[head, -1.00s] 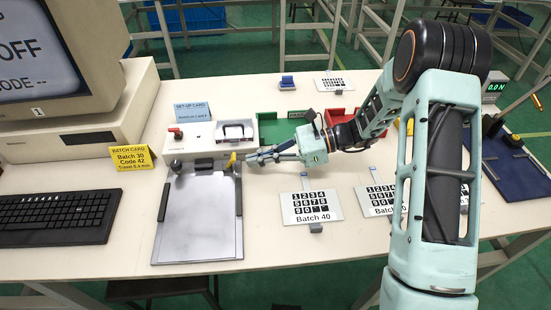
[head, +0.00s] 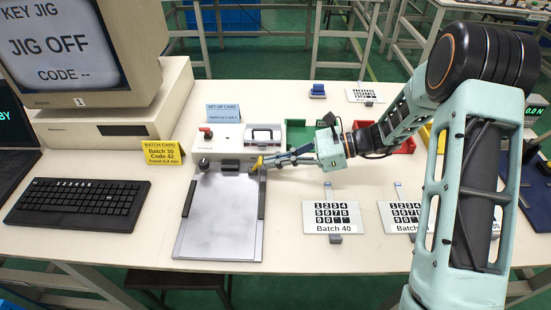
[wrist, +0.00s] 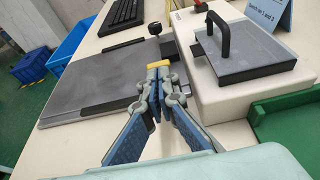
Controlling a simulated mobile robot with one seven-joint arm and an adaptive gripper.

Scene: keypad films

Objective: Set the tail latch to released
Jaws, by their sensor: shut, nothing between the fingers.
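The jig is a grey plate (head: 220,215) with dark side rails, in front of a cream box (head: 220,141). A small yellow piece (head: 257,164) shows at the plate's far right corner; it may be the tail latch, but its setting cannot be read. My gripper (head: 264,161) reaches in from the right, its tips at this yellow piece. In the wrist view my gripper (wrist: 158,78) is shut and empty, with yellow at its tips (wrist: 158,64). Whether this is touching the latch or part of the fingers I cannot tell. A dark block (wrist: 120,52) and a black knob (wrist: 154,30) stand along the plate's edge.
A handled lid (wrist: 235,48) on the box and a green tray (wrist: 290,120) are close to my gripper. A keyboard (head: 75,204), a yellow batch card (head: 162,152) and a monitor reading JIG OFF (head: 45,45) are left. A Batch 40 keypad sheet (head: 330,216) lies right.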

